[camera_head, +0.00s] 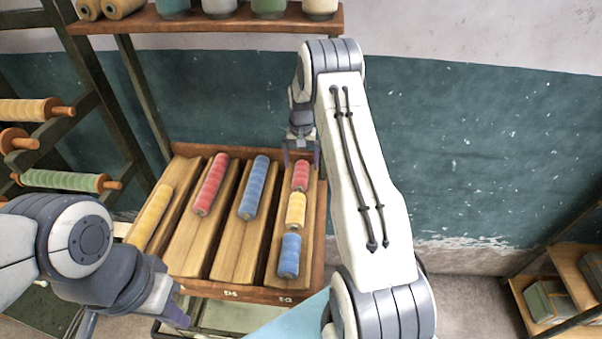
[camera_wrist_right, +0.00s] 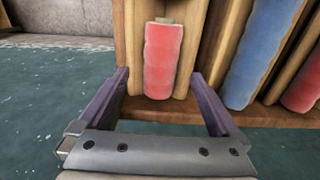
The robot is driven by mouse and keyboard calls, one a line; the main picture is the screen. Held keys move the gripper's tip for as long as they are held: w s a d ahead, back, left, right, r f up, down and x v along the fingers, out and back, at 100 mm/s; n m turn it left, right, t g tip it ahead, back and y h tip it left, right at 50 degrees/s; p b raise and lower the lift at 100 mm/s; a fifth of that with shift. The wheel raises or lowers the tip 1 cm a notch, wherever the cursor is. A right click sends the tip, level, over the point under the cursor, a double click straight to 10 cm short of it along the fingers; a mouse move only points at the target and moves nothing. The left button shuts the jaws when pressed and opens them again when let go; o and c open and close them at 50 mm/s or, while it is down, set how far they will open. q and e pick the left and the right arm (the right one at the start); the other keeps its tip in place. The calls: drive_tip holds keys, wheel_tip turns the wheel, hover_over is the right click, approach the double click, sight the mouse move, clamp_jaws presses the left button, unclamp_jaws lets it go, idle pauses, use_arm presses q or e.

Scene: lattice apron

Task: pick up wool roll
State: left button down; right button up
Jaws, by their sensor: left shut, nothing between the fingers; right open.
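Several wool rolls lie on a slanted wooden rack with channels. The rightmost channel holds a short red roll (camera_head: 300,176), a short yellow roll (camera_head: 296,210) and a short blue roll (camera_head: 289,256) in a line. My right gripper (camera_head: 302,161) is open at the upper end of that channel, by the red roll. In the right wrist view, the short red roll (camera_wrist_right: 160,58) shows between the open fingers, with a gap on each side; I cannot tell the depth. My left gripper (camera_head: 176,314) is shut and empty near the rack's lower left front.
Long red (camera_head: 210,185), blue (camera_head: 254,187) and yellow (camera_head: 152,215) rolls lie in the other channels. A shelf with spools (camera_head: 240,22) hangs above, and a dark frame with spools (camera_head: 62,181) stands at left. A wooden shelf (camera_head: 560,318) stands at lower right.

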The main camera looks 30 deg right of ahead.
sight(301, 170)
drive_tip(key=shift+s+a+f+p, duration=0.15)
drive_tip(key=shift+f+p, duration=0.45)
drive_tip(key=shift+f, duration=1.15)
drive_tip(key=c, duration=1.5)
drive_tip(key=shift+c, duration=0.3)
drive_tip(key=shift+r, duration=0.2)
